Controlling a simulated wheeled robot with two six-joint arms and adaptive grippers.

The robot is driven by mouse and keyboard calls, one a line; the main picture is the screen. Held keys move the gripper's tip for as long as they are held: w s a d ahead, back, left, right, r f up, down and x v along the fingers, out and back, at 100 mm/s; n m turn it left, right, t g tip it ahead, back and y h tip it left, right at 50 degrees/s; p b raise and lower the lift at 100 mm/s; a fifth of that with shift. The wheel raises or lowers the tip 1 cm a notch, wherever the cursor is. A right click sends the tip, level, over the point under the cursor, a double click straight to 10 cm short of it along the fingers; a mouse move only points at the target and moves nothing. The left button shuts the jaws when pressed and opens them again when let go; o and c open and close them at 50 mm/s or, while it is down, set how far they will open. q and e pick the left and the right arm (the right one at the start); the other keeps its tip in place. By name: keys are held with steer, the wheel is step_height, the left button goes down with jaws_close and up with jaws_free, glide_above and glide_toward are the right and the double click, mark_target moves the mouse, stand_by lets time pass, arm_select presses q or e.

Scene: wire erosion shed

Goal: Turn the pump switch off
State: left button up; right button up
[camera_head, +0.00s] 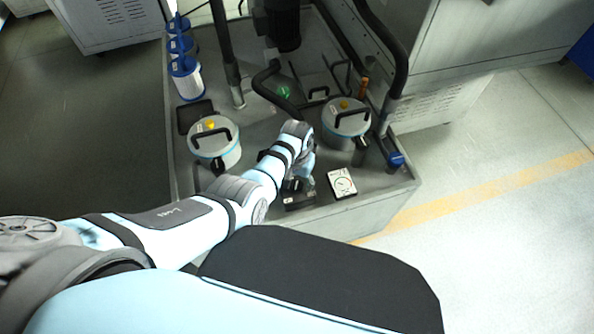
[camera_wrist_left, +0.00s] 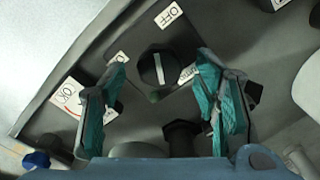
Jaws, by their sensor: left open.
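The pump switch is a black round knob with a white pointer line (camera_wrist_left: 157,68), on a dark box, in the left wrist view. The line runs nearly up and down in that picture. An OFF label (camera_wrist_left: 169,14) lies above the knob, and another white label lies to its left, partly hidden by a finger. In the head view the switch box (camera_head: 299,201) shows at the tray's front edge, its knob mostly covered by my gripper. My left gripper (camera_head: 299,183) is open above it; in the left wrist view its teal fingers (camera_wrist_left: 161,82) are apart on either side of the knob. My right gripper is not in view.
A white gauge plate (camera_head: 341,183) lies just right of the box. Lidded grey canisters (camera_head: 221,151) (camera_head: 346,130) stand on both sides of the arm. Blue-topped filters (camera_head: 187,82) stand at the left. A blue-capped fitting (camera_head: 396,160) is at the right corner.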

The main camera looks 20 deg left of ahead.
mark_target(297, 185)
arm_select(q)
step_height(297, 185, up, 11)
stand_by(0.6)
